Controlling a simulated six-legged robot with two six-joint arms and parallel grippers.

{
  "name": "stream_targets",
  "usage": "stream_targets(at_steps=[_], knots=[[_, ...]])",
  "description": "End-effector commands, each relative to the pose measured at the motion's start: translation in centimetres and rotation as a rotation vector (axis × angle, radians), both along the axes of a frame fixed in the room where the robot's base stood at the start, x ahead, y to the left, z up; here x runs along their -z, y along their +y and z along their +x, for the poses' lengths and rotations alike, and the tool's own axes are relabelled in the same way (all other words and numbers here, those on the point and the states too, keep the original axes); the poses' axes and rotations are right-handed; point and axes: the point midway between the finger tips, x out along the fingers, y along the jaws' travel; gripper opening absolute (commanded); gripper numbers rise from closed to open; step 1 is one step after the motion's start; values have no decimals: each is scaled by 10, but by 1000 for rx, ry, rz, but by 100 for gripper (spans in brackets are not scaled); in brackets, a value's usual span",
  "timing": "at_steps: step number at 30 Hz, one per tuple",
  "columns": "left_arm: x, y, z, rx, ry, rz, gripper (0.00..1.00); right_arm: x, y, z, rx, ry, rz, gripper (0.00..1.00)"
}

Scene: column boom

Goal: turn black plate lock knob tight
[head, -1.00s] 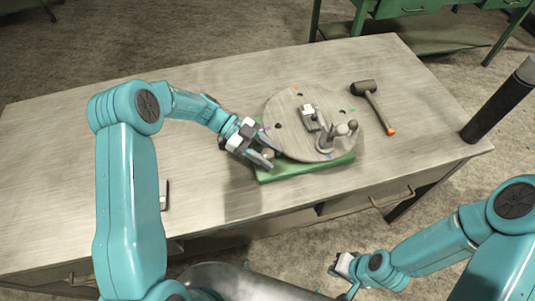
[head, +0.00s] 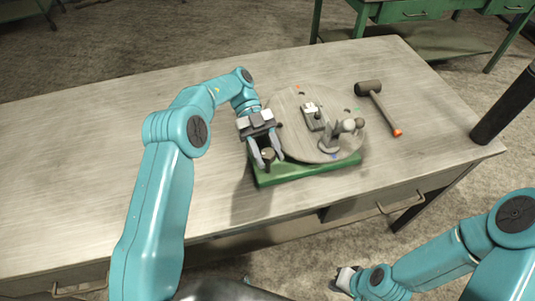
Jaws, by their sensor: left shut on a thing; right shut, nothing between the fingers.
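The round grey plate (head: 293,108) lies on a green base (head: 310,172) on the workbench. My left gripper (head: 268,158) points down at the plate's near left edge. Its fingers are shut around a small knob (head: 268,153), dark at the top, at the corner of the green base. Most of the knob is hidden between the fingers. My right gripper (head: 337,280) is shut and empty, low in the picture in front of the bench.
A clamp (head: 333,138) and a small block fixture (head: 313,117) stand on the plate. A mallet (head: 368,89) lies to its right on the bench (head: 130,150). A dark column (head: 503,108) stands at the right edge. The bench's left side is clear.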

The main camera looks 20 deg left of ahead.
Motion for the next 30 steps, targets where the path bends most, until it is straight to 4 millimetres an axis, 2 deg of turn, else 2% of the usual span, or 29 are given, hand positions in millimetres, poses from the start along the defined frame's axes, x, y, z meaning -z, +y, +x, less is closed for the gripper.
stream_targets(at_steps=[14,15,16,17,26,30], knots=[[1,-1,-1,16,4,-2,14,1,0,0,0,0,0,0],[1,-1,-1,16,4,-2,51,1,0,0,0,0,0,0],[1,-1,-1,16,4,-2,60,1,0,0,0,0,0,0],[0,-1,-1,16,4,-2,65,1,0,0,0,0,0,0],[0,0,0,10,2,-2,65,0,0,0,0,0,0,0],[-4,0,-1,-42,4,-3,65,-7,0,0,0,0,0,0]])
